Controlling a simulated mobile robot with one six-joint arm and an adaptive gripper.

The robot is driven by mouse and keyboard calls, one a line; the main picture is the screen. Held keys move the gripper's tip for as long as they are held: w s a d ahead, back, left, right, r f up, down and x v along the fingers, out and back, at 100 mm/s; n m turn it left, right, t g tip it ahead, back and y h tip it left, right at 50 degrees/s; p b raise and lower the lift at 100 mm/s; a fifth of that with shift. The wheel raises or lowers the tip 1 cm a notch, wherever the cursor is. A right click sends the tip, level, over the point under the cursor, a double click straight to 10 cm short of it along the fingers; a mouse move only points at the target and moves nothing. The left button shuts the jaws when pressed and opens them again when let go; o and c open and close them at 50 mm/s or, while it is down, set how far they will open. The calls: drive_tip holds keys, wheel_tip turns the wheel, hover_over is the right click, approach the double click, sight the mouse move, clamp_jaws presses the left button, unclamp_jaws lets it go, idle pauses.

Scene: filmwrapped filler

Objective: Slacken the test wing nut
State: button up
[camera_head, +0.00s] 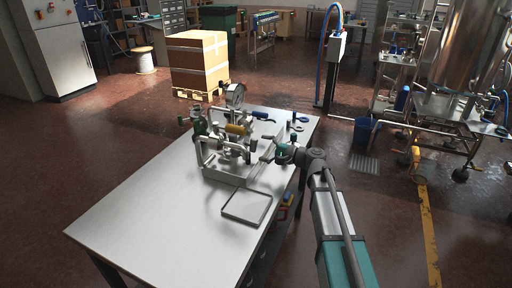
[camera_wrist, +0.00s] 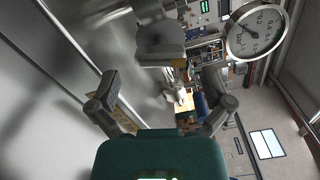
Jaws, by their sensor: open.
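The test fixture (camera_head: 232,172), a metal base with pipework and valves, stands on the steel table. A round pressure gauge (camera_head: 235,95) sits on top of it and shows large in the wrist view (camera_wrist: 258,32). I cannot pick out the test wing nut for sure in either view. My gripper (camera_head: 270,150) is at the right side of the fixture, close to its pipework. In the wrist view its two fingers (camera_wrist: 163,92) are spread apart with nothing held between them. A blurred grey metal part (camera_wrist: 160,42) lies ahead of the fingers.
The steel table (camera_head: 150,205) is bare at its front left. An empty shallow tray (camera_head: 247,218) lies in front of the fixture. Small tools (camera_head: 262,116) and a dark-topped item (camera_head: 293,118) lie at the back right. A boxed pallet (camera_head: 200,65) stands behind.

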drive_tip(key=v, duration=0.8)
drive_tip(key=shift+d, duration=0.2)
drive_tip(key=shift+s, duration=0.15)
